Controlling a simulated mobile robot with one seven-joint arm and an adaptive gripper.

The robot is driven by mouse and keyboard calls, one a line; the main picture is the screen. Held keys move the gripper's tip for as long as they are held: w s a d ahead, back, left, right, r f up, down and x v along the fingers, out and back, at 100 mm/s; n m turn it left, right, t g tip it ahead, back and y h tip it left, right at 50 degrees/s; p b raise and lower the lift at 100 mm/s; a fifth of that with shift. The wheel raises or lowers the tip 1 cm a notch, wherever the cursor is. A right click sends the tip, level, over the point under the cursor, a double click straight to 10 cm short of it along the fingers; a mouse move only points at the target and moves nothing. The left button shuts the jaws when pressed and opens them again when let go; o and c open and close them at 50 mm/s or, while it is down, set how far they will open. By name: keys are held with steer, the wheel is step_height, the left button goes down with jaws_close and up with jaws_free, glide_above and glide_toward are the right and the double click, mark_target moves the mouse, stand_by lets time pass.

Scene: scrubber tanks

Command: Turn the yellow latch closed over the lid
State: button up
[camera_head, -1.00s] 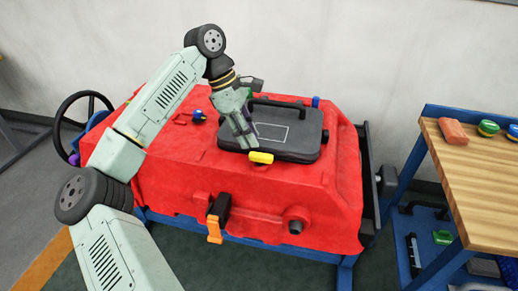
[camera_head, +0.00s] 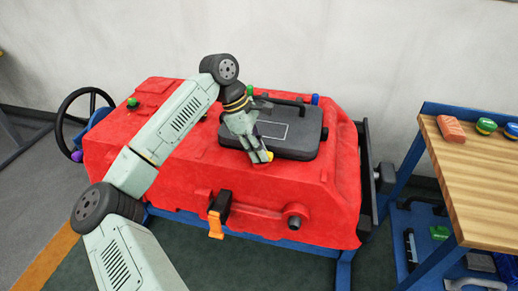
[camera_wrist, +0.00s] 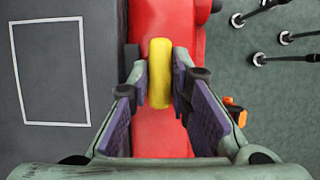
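The yellow latch (camera_wrist: 160,72) lies along the near edge of the dark grey lid (camera_head: 290,140), on the red tank body. In the wrist view it runs parallel to the lid's edge, beside the lid (camera_wrist: 102,55) and not across it. My gripper (camera_wrist: 160,80) is around the latch, one finger on each side. The fingers stand apart, with the tips very close to the latch; firm contact cannot be told. In the head view my gripper (camera_head: 261,156) comes down at the lid's front edge and hides most of the latch.
The red tank (camera_head: 150,170) has an orange-handled black clamp (camera_head: 217,222) and a round port (camera_head: 295,216) on its front. A wooden workbench (camera_head: 470,190) stands at right, a steering wheel (camera_head: 75,115) at left. A black handle (camera_head: 278,100) crosses the lid's back.

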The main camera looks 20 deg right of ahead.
jaws_close()
steer(key=shift+f+b, duration=0.1)
steer(key=shift+b, duration=0.35)
steer(key=n+b, duration=0.1)
steer(key=b, duration=0.1)
steer(key=n+t+b, duration=0.1)
steer(key=b, duration=0.1)
steer(key=shift+f+n+h, duration=0.2)
steer(key=shift+n+h, duration=0.1)
steer(key=shift+n, duration=0.1)
steer(key=n+t+b, duration=0.1)
steer(key=n+b, duration=0.1)
steer(key=b, duration=0.1)
steer(key=n+t+b, duration=0.1)
steer(key=n+b, duration=0.2)
steer(key=shift+s+b, duration=0.2)
steer(key=shift+b, duration=0.1)
steer(key=n+t+b, duration=0.1)
steer(key=n+b, duration=0.3)
steer(key=n, duration=0.1)
steer(key=shift+s+r+t+b, duration=0.1)
steer(key=shift+t+b, duration=0.25)
steer(key=shift+t, duration=0.05)
steer(key=n+b, duration=0.2)
steer(key=n+t+y+b, duration=0.1)
steer(key=n+b, duration=0.1)
steer(key=n, duration=0.1)
steer(key=shift+s+d+r+y, duration=0.1)
steer(key=shift+r+y, duration=0.1)
steer(key=shift+y, duration=0.1)
